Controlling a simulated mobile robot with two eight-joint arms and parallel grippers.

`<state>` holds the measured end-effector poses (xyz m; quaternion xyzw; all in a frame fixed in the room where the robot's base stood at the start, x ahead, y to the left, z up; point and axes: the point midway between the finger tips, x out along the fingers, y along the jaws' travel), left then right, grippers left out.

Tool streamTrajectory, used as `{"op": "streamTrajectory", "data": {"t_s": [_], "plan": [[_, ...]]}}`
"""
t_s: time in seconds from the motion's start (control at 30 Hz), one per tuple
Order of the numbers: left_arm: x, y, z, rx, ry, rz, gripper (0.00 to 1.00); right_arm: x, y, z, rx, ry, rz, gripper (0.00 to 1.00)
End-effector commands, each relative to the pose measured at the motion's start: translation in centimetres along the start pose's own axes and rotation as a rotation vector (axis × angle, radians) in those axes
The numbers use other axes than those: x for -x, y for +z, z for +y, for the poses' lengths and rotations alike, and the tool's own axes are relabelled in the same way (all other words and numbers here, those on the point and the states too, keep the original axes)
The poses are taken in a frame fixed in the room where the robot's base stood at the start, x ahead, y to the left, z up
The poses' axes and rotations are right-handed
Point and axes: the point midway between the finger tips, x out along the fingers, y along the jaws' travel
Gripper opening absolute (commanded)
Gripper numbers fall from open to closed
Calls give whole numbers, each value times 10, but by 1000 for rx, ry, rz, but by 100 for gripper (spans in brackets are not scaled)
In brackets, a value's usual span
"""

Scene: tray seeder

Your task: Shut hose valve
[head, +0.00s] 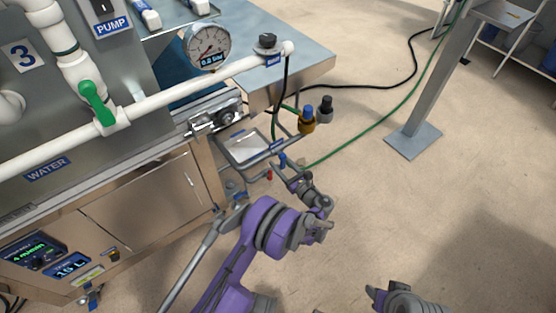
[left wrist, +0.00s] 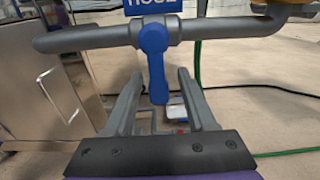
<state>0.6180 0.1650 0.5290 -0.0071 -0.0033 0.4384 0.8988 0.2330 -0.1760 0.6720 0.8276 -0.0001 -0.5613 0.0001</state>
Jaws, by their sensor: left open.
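The hose valve has a blue lever, seen in the left wrist view (left wrist: 154,62) and small in the head view (head: 282,160). It sits on a grey horizontal pipe (left wrist: 90,39) under a blue label reading HOSE (left wrist: 152,6). The lever hangs straight down, at right angles to the pipe. My left gripper (head: 284,172) is open. In the left wrist view its two fingers stand on either side of the lever's lower end, with gaps on both sides. I cannot tell whether the lever's tip is deep between them.
A green-handled water valve (head: 97,103) and a pressure gauge (head: 208,45) are on the machine above left. A brass and blue fitting (head: 307,119) stands close behind the hose valve. A green hose (head: 372,122) runs across the floor. A grey post (head: 430,80) stands right.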

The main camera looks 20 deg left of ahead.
Motion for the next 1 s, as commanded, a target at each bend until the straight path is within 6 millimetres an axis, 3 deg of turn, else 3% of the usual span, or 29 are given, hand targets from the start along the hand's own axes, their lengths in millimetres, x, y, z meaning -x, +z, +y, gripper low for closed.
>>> {"op": "streamTrajectory", "data": {"t_s": [0.2, 0.4, 0.6, 1.0], "plan": [[47, 1, -1, 0, -3, 1, 56, 7, -2, 0, 0, 0, 2, 50], [78, 1, 0, 1, -2, 1, 56, 11, -2, 0, 0, 0, 3, 50], [89, 0, 0, 1, 0, 0, 56, 12, -3, 0, 0, 0, 3, 50], [89, 0, 0, 0, 1, 0, 56, 12, -3, 0, 0, 0, 3, 50]]}}
